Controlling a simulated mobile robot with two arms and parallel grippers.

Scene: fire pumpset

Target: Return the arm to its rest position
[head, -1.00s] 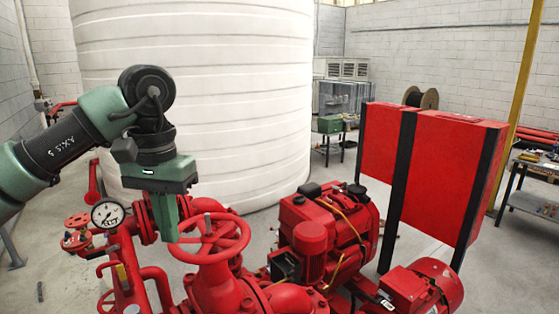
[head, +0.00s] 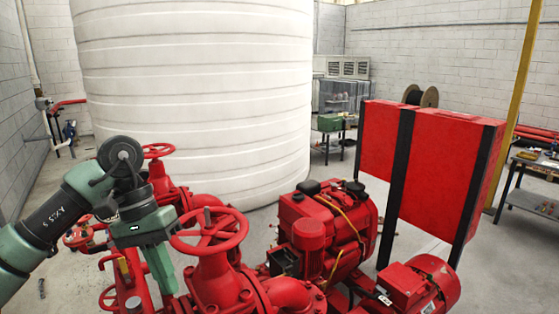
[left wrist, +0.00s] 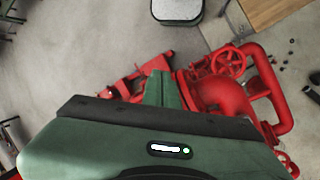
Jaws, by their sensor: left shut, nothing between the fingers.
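My left arm comes in from the left in the head view, and its green left gripper (head: 162,275) points down, shut and empty. The left wrist view shows the closed green fingers (left wrist: 162,88) in front of the red pipework. A red handwheel (left wrist: 228,62) lies to their right there. My right gripper is not in view.
A red engine (head: 325,235) and a red cabinet (head: 430,165) stand right of the piping. A big white tank (head: 195,100) is behind. A smaller red handwheel (head: 157,151) rises behind my wrist. Grey floor (head: 50,240) is open at the left.

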